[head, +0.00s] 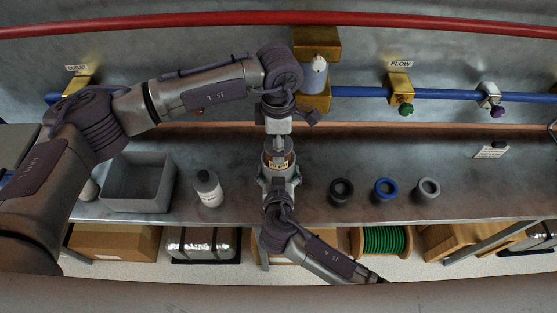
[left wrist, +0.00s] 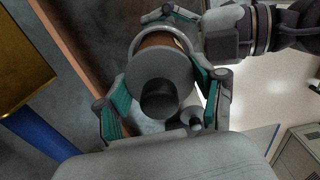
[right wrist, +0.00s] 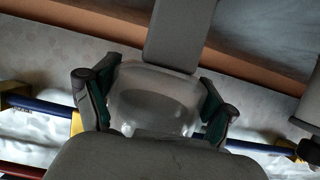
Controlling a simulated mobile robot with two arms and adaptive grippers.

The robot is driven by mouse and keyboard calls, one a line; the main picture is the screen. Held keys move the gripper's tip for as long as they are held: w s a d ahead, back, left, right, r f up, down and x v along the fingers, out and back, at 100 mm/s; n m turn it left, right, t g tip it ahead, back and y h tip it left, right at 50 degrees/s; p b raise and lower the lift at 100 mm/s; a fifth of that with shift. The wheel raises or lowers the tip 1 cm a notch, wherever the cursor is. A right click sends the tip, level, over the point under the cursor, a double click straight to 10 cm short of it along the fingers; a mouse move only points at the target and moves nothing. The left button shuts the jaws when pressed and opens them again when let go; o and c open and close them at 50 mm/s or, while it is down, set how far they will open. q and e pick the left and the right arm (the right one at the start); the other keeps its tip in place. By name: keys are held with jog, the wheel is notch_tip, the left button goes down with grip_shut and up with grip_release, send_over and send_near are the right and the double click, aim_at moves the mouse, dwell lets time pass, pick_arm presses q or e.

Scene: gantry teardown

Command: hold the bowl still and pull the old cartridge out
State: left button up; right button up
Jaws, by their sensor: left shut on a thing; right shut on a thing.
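The old cartridge (head: 278,160), a cylinder with a brown band and a pale label, stands over the bench in the middle of the head view. In the left wrist view its grey end and dark knob (left wrist: 160,98) face the camera. My left gripper (head: 279,138) is shut on the cartridge from above; its teal pads flank it in the left wrist view. The translucent bowl (right wrist: 155,100) sits between the pads of my right gripper (head: 277,182), which is shut on it from the front. The bowl's inside is hidden, and how deep the cartridge sits cannot be told.
A grey bin (head: 138,190) and a white bottle (head: 208,188) stand at left on the bench. A blue pipe (head: 360,92) with brass fittings runs behind.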

pick_arm(q)
jog(key=shift+r, duration=2.45)
pick_arm(e)
jog(key=o, duration=1.2)
jog(key=shift+c, duration=0.2)
jog(key=v, duration=1.2)
pick_arm(q)
jog(key=shift+r, duration=0.1)
